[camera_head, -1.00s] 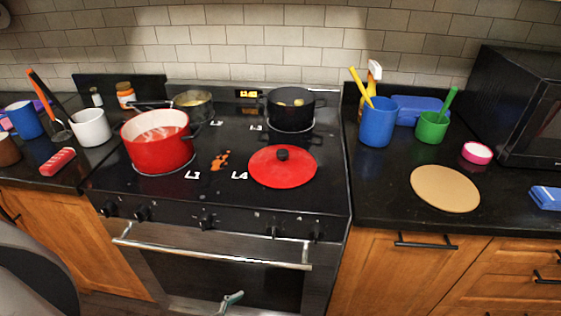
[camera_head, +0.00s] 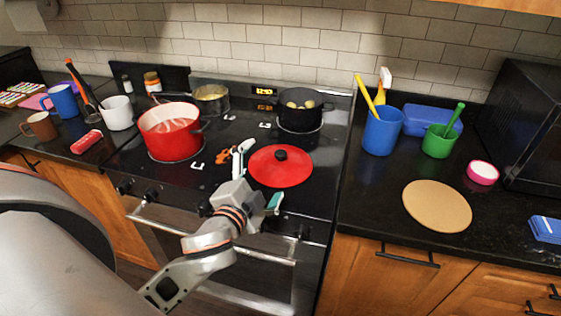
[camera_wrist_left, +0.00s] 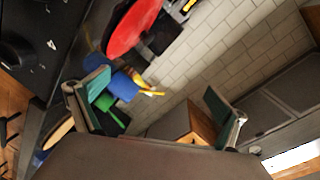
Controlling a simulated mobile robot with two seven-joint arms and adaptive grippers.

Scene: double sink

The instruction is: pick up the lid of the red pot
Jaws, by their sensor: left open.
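The red lid (camera_head: 292,176) with a black knob (camera_head: 281,155) lies flat on the front right of the black stovetop. The red pot (camera_head: 166,144) stands uncovered on the front left, with something reddish inside. My left gripper (camera_head: 259,176) is open and empty, close to the lid's left and front side in the head view. One finger shows left of the lid and the other in front of it. In the left wrist view the red lid (camera_wrist_left: 128,34) shows at the top, beyond the spread fingers (camera_wrist_left: 158,94). My right gripper is not in view.
A black pot (camera_head: 300,118) stands behind the lid and a metal pan (camera_head: 211,102) behind the red pot. A blue cup (camera_head: 382,134), a green cup (camera_head: 439,143) and a tan round board (camera_head: 437,205) sit on the right counter.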

